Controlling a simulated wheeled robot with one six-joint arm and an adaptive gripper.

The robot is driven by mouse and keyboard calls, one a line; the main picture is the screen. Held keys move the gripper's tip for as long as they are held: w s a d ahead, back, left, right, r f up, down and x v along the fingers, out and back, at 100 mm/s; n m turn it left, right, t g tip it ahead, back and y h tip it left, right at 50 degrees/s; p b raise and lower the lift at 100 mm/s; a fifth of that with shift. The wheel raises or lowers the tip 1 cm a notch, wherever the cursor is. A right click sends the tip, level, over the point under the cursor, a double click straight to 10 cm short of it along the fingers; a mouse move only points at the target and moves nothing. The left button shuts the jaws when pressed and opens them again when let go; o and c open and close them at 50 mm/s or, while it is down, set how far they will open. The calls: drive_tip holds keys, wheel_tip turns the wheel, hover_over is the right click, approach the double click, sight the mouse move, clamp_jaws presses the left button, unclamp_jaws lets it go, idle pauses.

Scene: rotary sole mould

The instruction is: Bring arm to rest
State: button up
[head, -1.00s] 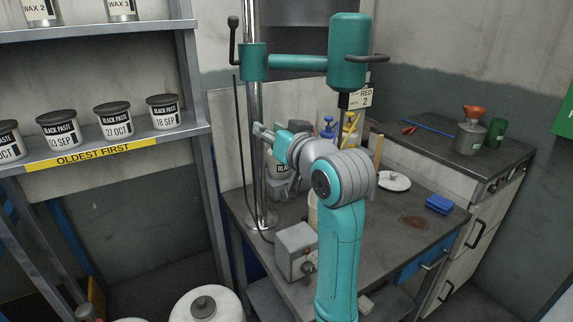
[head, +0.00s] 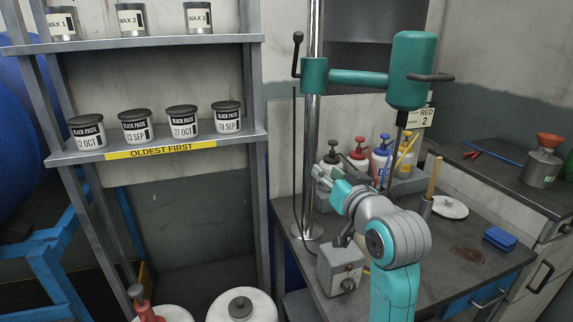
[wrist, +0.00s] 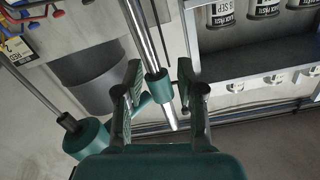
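My arm is bent over the workbench in the head view, with my gripper (head: 322,182) pointing left, close to the chrome stand column (head: 312,130). In the wrist view my gripper (wrist: 162,82) has its two fingers spread wide apart and holds nothing. The chrome column (wrist: 140,28) and its teal collar (wrist: 156,86) show between the fingers. I cannot tell how far beyond the fingertips they are.
The mixer stand's teal head (head: 411,70) hangs above the workbench (head: 440,270). A grey control box (head: 340,265) and several pump bottles (head: 381,155) stand near my arm. A shelf (head: 200,145) with black paste tubs is left. White-lidded drums (head: 241,305) stand below.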

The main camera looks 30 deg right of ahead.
drive_tip(key=s+a+f+n, duration=0.1)
drive_tip(key=s+a+f, duration=0.35)
drive_tip(key=f, duration=0.45)
drive_tip(key=s+a+f+g+y, duration=0.1)
drive_tip(key=s+a+f, duration=0.35)
drive_tip(key=f, duration=0.45)
drive_tip(key=s+a+f+n, duration=0.1)
drive_tip(key=s+a+f, duration=0.3)
drive_tip(key=f, duration=0.6)
drive_tip(key=s+a+f+n+y, duration=0.1)
drive_tip(key=s+a+f, duration=0.1)
drive_tip(key=s, duration=1.2)
drive_tip(key=s+a+f+n+g+y, duration=0.1)
drive_tip(key=s+a+f+n+y, duration=0.1)
drive_tip(key=s, duration=1.3)
drive_tip(key=shift+a+f, duration=0.6)
drive_tip(key=shift+a, duration=0.65)
